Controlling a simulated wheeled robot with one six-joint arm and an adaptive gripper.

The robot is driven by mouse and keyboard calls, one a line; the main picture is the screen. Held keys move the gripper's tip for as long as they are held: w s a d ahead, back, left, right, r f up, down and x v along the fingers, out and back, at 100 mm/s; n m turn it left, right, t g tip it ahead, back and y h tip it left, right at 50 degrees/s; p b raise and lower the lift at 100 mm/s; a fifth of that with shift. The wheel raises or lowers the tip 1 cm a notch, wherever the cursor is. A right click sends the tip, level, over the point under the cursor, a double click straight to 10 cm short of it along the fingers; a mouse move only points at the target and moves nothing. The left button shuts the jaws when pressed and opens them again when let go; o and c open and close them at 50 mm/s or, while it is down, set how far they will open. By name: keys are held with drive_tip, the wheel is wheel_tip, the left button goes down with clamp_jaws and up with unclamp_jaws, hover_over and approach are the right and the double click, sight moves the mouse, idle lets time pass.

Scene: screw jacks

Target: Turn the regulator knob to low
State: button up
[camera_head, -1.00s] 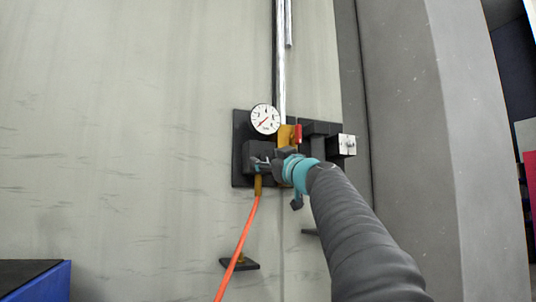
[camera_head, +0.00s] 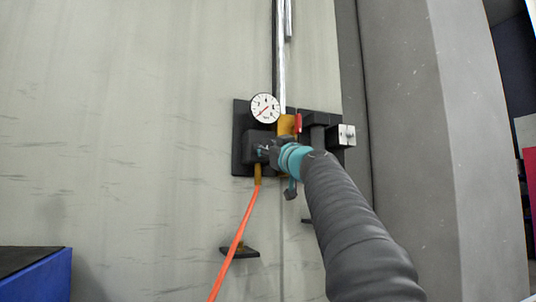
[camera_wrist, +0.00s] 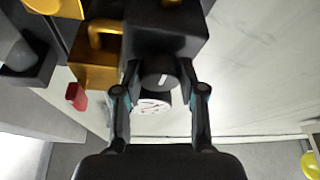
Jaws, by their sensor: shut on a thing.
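The regulator is a dark block (camera_head: 250,146) on a black wall plate, with a round white gauge (camera_head: 265,108) above it. The gauge's red needle points to the lower left. In the wrist view the regulator body (camera_wrist: 165,32) is at the top, and the dark round knob (camera_wrist: 158,76) with a white pointer line faces me. My gripper (camera_wrist: 160,82) has one finger on each side of the knob and is shut on it. The gauge (camera_wrist: 152,104) shows partly behind the knob. In the head view my gripper (camera_head: 268,151) hides the knob. I cannot read a low mark.
An orange hose (camera_head: 237,237) hangs from a brass fitting below the regulator. A red lever (camera_head: 298,123) on a yellow part and a dark bracket with a pale block (camera_head: 347,135) stand right of the gauge. A blue-sided box (camera_head: 48,277) is at the lower left.

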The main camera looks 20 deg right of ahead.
drive_tip(key=shift+m, duration=0.3)
drive_tip(key=o, duration=1.1)
drive_tip(key=shift+o, duration=0.2)
drive_tip(key=shift+s, duration=0.1)
drive_tip(key=v, duration=1.2)
